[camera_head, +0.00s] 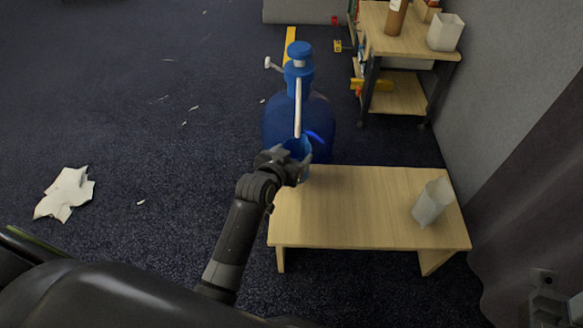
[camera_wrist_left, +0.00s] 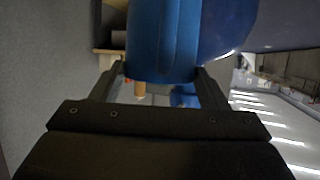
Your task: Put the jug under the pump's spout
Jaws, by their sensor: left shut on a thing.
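The pump (camera_head: 299,68) has a blue head and a long pale spout (camera_head: 298,110), and it sits on top of a large dark blue bottle (camera_head: 275,125). My left gripper (camera_head: 297,165) is shut on a small blue jug (camera_head: 300,146), at the near side of the bottle and by the far left edge of the low table. The spout's lower end appears just over the jug; exact alignment is unclear. In the left wrist view the jug (camera_wrist_left: 163,40) stands between the two fingers (camera_wrist_left: 160,78), with the bottle (camera_wrist_left: 225,25) close beside it. My right gripper is not in view.
A wooden shelf cart (camera_head: 405,95) with containers stands at the back right by the wall. Crumpled paper (camera_head: 65,193) lies on the dark carpet at left, where the floor is mostly free.

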